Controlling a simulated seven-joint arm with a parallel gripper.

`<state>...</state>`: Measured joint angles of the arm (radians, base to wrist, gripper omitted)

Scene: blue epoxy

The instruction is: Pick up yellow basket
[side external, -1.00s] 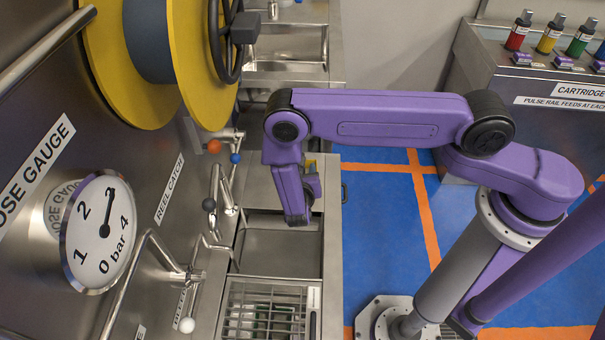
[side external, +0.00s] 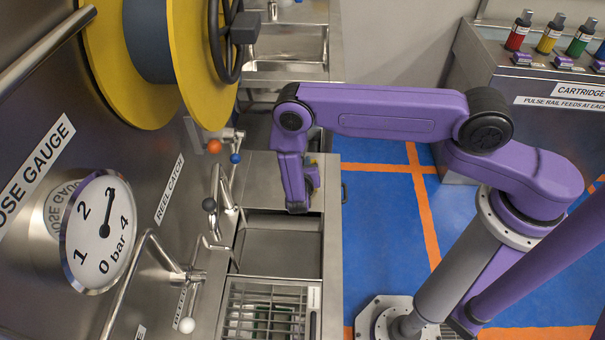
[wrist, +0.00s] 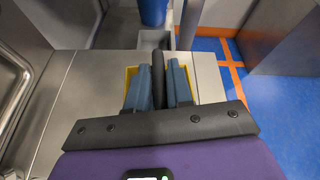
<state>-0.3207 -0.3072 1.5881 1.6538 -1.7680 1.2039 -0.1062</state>
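The yellow basket shows only as yellow patches in the wrist view (wrist: 131,73), behind and beside my fingers, on a steel worktop. A dark rounded bar stands between the two blue-grey fingers of my gripper (wrist: 160,85). I cannot tell whether it is the basket's handle or whether the fingers press on it. My fingers hide most of the basket. In the side external view my gripper (side external: 298,207) points down over the steel counter, and its finger gap cannot be made out. A small yellow bit shows just behind my wrist there.
A sunken steel basin (side external: 280,250) and a wire rack (side external: 265,308) lie in the counter's near part. Taps and levers (side external: 210,205) stick out from the panel at left. A yellow reel (side external: 130,65) hangs above. Blue floor with orange lines lies to the right.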

